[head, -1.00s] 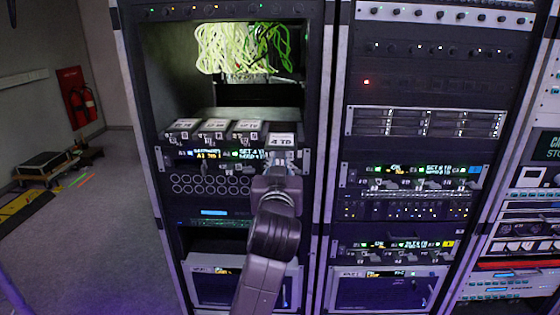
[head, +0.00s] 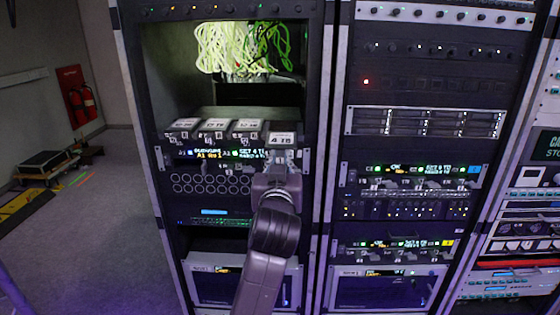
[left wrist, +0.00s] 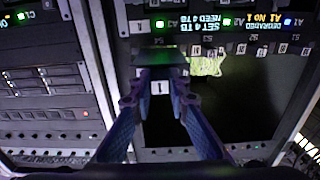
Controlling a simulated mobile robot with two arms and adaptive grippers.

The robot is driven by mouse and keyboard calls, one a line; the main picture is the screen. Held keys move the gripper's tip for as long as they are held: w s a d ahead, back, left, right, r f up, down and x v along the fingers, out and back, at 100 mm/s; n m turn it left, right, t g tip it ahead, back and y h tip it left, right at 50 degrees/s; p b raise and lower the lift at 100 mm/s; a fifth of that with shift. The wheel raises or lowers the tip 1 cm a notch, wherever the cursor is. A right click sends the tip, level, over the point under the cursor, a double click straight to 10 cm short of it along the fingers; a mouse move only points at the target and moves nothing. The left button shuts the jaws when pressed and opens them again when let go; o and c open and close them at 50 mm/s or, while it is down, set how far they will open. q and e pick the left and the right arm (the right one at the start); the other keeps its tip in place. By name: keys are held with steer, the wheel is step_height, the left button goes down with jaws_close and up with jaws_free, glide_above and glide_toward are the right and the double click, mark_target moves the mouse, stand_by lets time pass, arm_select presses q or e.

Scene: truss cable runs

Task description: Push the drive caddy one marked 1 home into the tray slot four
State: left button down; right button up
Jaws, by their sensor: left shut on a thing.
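The drive caddy one, a dark block with a white "4 TB" label on top (head: 283,139), is at the right end of the tray (head: 228,113) in the head view. It is in line with slot four and sticks out further toward me than its neighbours. Its front, marked 1, shows in the left wrist view (left wrist: 160,87). My left gripper (head: 280,165) is shut on the caddy's front end, with a finger on each side (left wrist: 160,95). How deep the caddy sits in the slot is hidden. My right gripper is not in view.
Three other labelled caddies (head: 214,124) sit side by side left of it. A lit display strip (head: 208,153) runs below them. Green-yellow cables (head: 240,48) hang in the open bay above. The rack's right post (head: 327,130) is close beside the held caddy.

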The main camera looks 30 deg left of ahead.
mark_target(281, 150)
arm_select(q)
steer(key=shift+w+a+r, duration=0.1)
steer(key=shift+w+a, duration=0.1)
steer(key=shift+w, duration=0.15)
steer(key=shift+w+a, duration=0.1)
steer(key=shift+w, duration=0.1)
steer(key=shift+w+a, duration=0.2)
steer(key=shift+w, duration=0.1)
steer(key=shift+w+a, duration=0.2)
steer(key=shift+w, duration=0.1)
stand_by(0.4)
steer(key=shift+x, duration=1.25)
steer(key=shift+p, duration=0.45)
steer(key=shift+x, duration=3.05)
steer(key=shift+w, duration=0.15)
steer(key=shift+w+a, duration=0.3)
steer(key=shift+w, duration=0.1)
